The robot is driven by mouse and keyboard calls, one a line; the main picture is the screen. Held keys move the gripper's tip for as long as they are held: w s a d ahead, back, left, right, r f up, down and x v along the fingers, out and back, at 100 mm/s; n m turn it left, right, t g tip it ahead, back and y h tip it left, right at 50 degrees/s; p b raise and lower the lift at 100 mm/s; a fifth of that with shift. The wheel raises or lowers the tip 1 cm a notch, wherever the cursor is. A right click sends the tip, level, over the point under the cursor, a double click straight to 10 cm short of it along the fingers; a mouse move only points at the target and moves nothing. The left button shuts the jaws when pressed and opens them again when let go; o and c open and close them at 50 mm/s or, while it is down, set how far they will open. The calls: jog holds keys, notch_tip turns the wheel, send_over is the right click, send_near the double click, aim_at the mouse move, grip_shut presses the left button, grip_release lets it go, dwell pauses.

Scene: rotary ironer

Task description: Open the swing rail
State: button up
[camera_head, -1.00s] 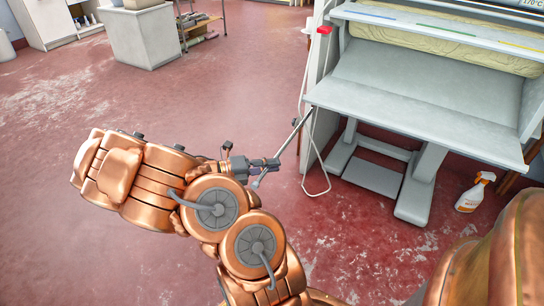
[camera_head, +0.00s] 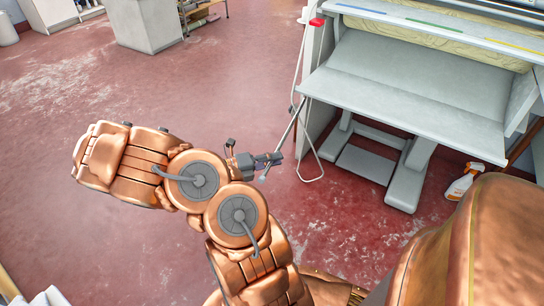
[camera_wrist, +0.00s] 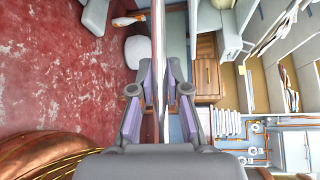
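The swing rail (camera_head: 291,126) is a thin grey bar. It slants down from the left front corner of the ironer (camera_head: 400,103) to my gripper (camera_head: 276,159), with its lower end near the gripper. In the wrist view the rail (camera_wrist: 158,30) is a pale upright strip running between the two fingers of my gripper (camera_wrist: 160,82). The fingertips lie close against it on both sides, so the gripper looks shut on the rail. The exact contact is too small to see clearly.
A thin white cord loop (camera_head: 314,178) hangs beside the ironer's left side. A red part (camera_head: 317,22) sits above it. A spray bottle (camera_head: 463,181) stands on the floor at right. A grey cabinet (camera_head: 147,25) stands at the back. The red floor at left is open.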

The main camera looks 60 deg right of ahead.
jog(key=o, duration=0.4)
jog(key=shift+v, duration=6)
jog(key=shift+r, duration=0.1)
jog(key=shift+w+d+p+v, duration=0.15)
jog(key=shift+w+p+v, duration=0.05)
jog(key=shift+p+v, duration=1.15)
jog(key=shift+w+d+p+v, duration=0.15)
jog(key=shift+p+v, duration=0.95)
jog(key=shift+v, duration=0.5)
jog(key=shift+w+d+p+v, duration=0.15)
jog(key=shift+w+p+v, duration=0.05)
jog(key=shift+p+v, duration=1.15)
